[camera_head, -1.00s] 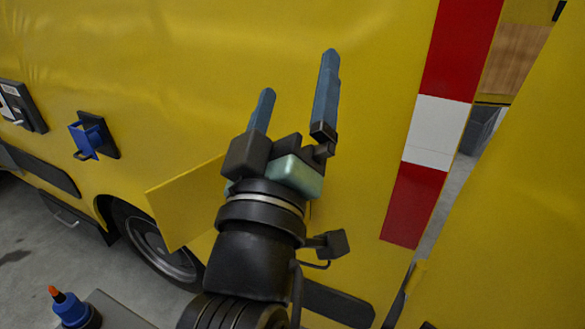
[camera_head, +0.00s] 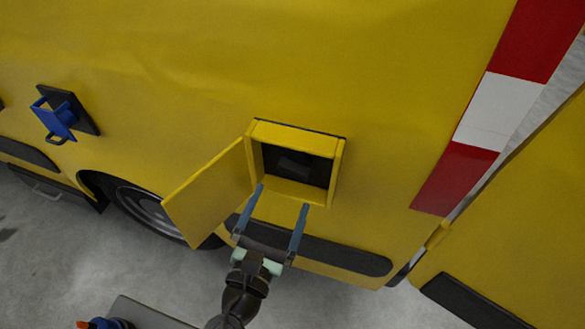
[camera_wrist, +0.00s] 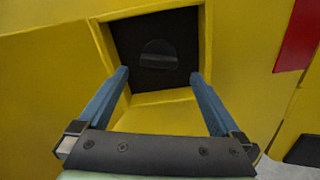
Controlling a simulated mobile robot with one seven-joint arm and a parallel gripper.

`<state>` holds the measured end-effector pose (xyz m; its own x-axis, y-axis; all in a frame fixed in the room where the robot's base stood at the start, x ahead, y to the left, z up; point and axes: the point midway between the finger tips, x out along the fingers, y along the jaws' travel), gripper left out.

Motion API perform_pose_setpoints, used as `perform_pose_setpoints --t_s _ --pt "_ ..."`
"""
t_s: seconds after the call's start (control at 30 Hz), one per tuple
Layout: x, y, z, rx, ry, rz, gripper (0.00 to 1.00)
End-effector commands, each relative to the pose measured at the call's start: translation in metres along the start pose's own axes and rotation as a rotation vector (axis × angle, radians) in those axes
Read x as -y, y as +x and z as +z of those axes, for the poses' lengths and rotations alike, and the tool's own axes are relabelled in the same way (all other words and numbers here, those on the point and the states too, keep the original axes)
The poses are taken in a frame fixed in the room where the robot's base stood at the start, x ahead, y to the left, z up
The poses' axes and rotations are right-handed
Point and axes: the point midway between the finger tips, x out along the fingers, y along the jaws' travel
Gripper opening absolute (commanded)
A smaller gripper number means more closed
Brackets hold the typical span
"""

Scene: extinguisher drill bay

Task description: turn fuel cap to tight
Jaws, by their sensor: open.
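The fuel cap (camera_wrist: 159,57) is a dark round cap with a raised grip bar, set on the dark back wall of a square recess in the yellow vehicle side. The bar looks about level in the wrist view. In the head view the cap (camera_head: 294,163) is dim inside the recess. The yellow filler door (camera_head: 208,195) stands open to the left of the recess. My gripper (camera_head: 281,198) is open and empty, with its two blue fingers at the lower edge of the opening. In the wrist view the fingers (camera_wrist: 160,77) point toward the recess, apart from the cap.
The recess has a yellow frame (camera_head: 340,172) around it. A blue holder (camera_head: 56,118) on a black plate juts from the vehicle at left. A wheel (camera_head: 146,207) is below the door. A red and white striped panel (camera_head: 497,108) is at right.

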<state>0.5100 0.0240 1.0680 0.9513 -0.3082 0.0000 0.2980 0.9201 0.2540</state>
Motion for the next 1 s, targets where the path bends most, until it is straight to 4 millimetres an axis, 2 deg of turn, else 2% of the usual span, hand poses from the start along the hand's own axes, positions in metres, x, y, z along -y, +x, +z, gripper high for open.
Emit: perform_pose_setpoints --t_s 0.1,0.33,0.5,0.8,0.87,1.0 --pt "0.0 0.028 0.003 0.003 0.003 -0.003 1.0" --pt "0.0 0.065 0.002 0.002 0.004 -0.003 1.0" --pt "0.0 0.077 0.001 0.001 0.004 -0.001 1.0" --pt "0.0 0.08 0.001 0.0 0.004 -0.001 1.0" --pt "0.0 0.08 0.001 0.001 0.005 -0.001 0.93" --pt "0.0 0.08 0.001 0.001 0.005 -0.001 0.68"
